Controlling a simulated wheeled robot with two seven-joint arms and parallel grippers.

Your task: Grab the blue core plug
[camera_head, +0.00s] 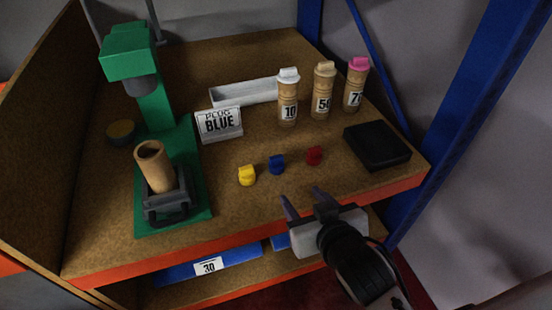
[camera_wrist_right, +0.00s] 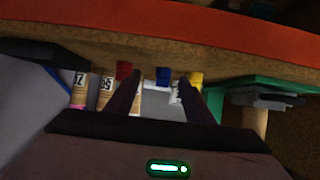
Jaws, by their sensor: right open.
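The blue core plug (camera_head: 277,164) stands on the brown shelf top between the yellow plug (camera_head: 247,175) and the red plug (camera_head: 314,156). A white sign (camera_head: 219,124) reading "PLUG BLUE" stands behind the plugs. My right gripper (camera_head: 304,198) is open and empty, just in front of the plugs and apart from them. In the right wrist view the blue plug (camera_wrist_right: 163,76) shows between the two open fingers (camera_wrist_right: 165,92), with the red plug (camera_wrist_right: 124,70) and yellow plug (camera_wrist_right: 196,78) near either finger. My left gripper is not in view.
A green press (camera_head: 150,100) with a cardboard tube (camera_head: 154,167) stands at left. Tubes marked 10 (camera_head: 288,100), 50 (camera_head: 323,92) and 70 (camera_head: 355,87) stand behind. A white tray (camera_head: 240,94) and black pad (camera_head: 377,146) lie nearby. The shelf's orange front edge (camera_head: 240,244) lies before the plugs.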

